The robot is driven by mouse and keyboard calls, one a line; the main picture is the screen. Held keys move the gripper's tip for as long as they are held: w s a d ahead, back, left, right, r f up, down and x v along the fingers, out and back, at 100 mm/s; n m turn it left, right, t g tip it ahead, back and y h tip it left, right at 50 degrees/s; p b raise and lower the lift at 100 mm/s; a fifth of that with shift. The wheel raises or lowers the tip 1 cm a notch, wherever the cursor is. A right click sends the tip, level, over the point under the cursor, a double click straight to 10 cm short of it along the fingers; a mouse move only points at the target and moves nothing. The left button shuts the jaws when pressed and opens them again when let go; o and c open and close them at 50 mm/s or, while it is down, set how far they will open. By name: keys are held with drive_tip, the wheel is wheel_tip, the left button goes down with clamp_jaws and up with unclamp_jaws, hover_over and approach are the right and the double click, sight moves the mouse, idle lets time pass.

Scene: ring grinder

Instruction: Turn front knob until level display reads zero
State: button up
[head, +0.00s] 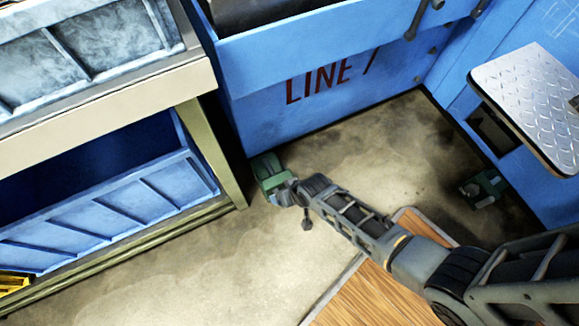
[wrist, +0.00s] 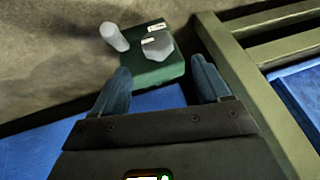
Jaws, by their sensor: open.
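A green block (wrist: 160,72) with a grey hexagonal knob (wrist: 158,45) on top fills the upper middle of the wrist view. A grey rounded post (wrist: 114,37) stands to the left of the knob. Small white labels show near the knob, too small to read. My gripper (wrist: 160,78) is open, with its fingertips to either side of the block's near part and the knob beyond them. In the head view my gripper (head: 288,193) is beside the green block (head: 268,172). I cannot tell whether they touch. I cannot identify a readable level display.
A blue machine wall (head: 330,100) marked LINE stands behind. An olive frame post (head: 212,150) and a blue crate (head: 110,215) are close on the left. A second green block (head: 484,188) sits below a metal plate (head: 530,100) at right. Bare floor (head: 250,270) lies in front.

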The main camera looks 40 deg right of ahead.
drive_tip(key=b+x, duration=0.4)
drive_tip(key=x, duration=0.3)
drive_tip(key=shift+d+f+b, duration=0.1)
drive_tip(key=shift+f+b, duration=0.2)
drive_tip(key=shift+b, duration=0.1)
drive_tip(key=shift+c, duration=0.3)
drive_tip(key=shift+s, duration=0.1)
drive_tip(key=c, duration=1)
drive_tip(key=shift+r+h+p, duration=0.1)
drive_tip(key=shift+h+p, duration=0.2)
